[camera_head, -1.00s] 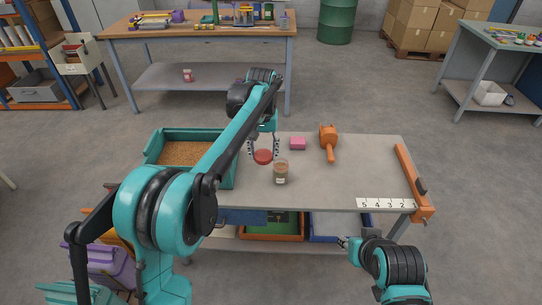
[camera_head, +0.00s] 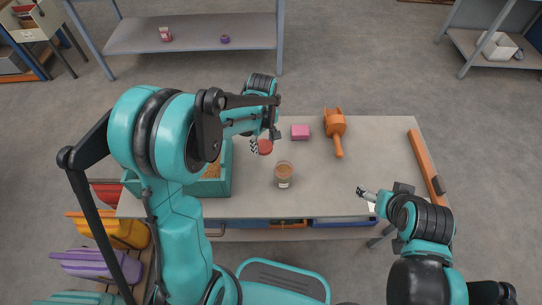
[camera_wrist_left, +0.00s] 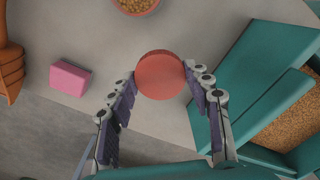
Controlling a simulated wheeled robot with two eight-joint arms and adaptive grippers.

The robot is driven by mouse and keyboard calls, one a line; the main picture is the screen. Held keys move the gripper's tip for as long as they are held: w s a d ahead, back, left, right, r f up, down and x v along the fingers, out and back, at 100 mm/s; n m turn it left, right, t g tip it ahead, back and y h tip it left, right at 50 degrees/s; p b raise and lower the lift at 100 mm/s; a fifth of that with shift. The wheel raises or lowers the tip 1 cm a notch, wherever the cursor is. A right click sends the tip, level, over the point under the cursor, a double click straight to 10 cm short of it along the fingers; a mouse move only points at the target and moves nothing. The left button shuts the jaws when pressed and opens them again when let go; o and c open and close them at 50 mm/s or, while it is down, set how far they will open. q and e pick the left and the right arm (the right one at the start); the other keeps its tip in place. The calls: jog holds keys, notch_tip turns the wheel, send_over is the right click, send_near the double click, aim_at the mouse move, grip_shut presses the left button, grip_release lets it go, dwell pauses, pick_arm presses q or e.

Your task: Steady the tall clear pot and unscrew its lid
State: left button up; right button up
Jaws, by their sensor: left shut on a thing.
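The tall clear pot (camera_head: 284,176) stands upright and open on the table, with brown grain inside and a pale label on its front. In the left wrist view its open mouth (camera_wrist_left: 137,4) shows at the top edge. My left gripper (camera_head: 264,141) is shut on the round red lid (camera_head: 265,148), behind and left of the pot and apart from it. In the left wrist view the fingers touch the lid (camera_wrist_left: 160,75) on both sides. My right gripper (camera_head: 366,194) is empty over the table's front right, well clear of the pot; its opening is too small to judge.
A pink block (camera_head: 300,131) and an orange scoop (camera_head: 335,128) lie behind the pot. A teal bin (camera_wrist_left: 237,90) of grain stands at the left, partly hidden by my arm. An orange bar (camera_head: 426,165) lies along the right edge. The table right of the pot is clear.

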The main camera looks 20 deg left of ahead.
pick_arm(q)
jog(key=b, duration=0.3)
send_over(262, 167)
jog(key=shift+n, duration=0.4)
notch_tip(262, 167, down, 6)
jog(key=shift+d+f, duration=0.1)
jog(key=shift+f, duration=0.05)
jog(key=shift+f+b, duration=0.65)
jog(key=shift+f, duration=1.55)
jog(key=shift+f, duration=0.1)
jog(key=o, duration=1.3)
